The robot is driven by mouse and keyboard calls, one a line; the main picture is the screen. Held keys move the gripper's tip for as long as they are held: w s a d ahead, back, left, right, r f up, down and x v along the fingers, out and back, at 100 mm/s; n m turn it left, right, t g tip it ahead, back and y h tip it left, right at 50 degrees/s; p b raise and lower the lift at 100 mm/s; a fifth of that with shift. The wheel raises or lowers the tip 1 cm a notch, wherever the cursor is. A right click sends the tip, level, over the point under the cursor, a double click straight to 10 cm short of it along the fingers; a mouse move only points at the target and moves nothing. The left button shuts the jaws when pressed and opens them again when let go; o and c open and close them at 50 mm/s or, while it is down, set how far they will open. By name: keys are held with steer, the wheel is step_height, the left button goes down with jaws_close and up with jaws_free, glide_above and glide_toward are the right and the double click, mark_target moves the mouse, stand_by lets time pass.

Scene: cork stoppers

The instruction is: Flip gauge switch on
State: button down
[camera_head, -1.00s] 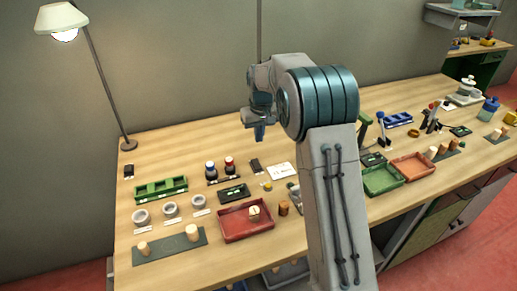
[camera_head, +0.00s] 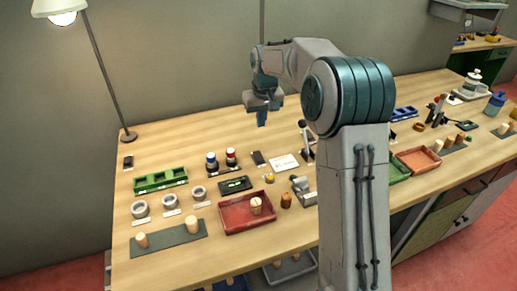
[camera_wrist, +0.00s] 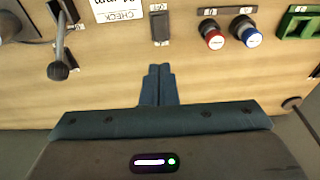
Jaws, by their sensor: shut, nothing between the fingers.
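Another small black block (camera_head: 128,162) sits at the bench's left, perhaps also a switch. A black device with a green display (camera_head: 234,185) lies in front of the first switch. My gripper (camera_head: 262,120) is above the back of the bench, its blue fingers pointing down, shut and empty. The fingers also show in the wrist view (camera_wrist: 158,88), apart from the switch.
A green tray (camera_head: 160,183) and a red tray (camera_head: 247,216) are nearby. The back of the bench is clear.

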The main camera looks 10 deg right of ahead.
mark_target(258, 153)
stand_by(0.4)
steer(key=w+f, duration=0.1)
steer(key=f, duration=0.3)
steer(key=f+p, duration=0.1)
steer(key=f, duration=0.4)
steer(key=w+f+p, duration=0.1)
steer(key=f, duration=0.3)
steer(key=shift+w+a+f, duration=0.3)
steer(key=shift+a+f, duration=0.05)
steer(key=shift+d+p, duration=0.15)
steer(key=shift+p, duration=0.15)
